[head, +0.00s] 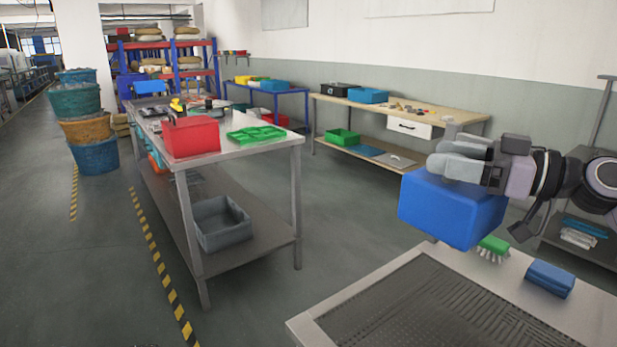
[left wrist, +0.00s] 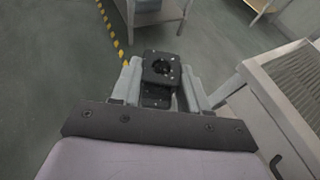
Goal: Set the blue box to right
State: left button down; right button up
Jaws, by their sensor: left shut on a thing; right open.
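The blue box (head: 447,209) is at the far left corner of the metal-topped table (head: 400,283), mostly out past its edge. It looks off the tabletop, though I cannot tell whether its lower corner touches. My right gripper (head: 455,165) comes in from the right, its grey fingers at the top of the box. It is open, and the far side of the box is hidden. My left gripper (left wrist: 163,85) shows only in the left wrist view, with a black part between its grey fingers. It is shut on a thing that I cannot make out.
A green brush (head: 493,247) and a smaller blue block (head: 550,278) lie on the metal top beside a dark ribbed grate (head: 430,310). A steel bench (head: 280,147) with a red bin (head: 190,137) stands at left. Open floor (head: 330,240) lies between.

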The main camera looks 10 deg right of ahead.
pick_arm(q)
jog(key=shift+r, duration=0.3)
pick_arm(e)
jog(key=shift+x, duration=0.85)
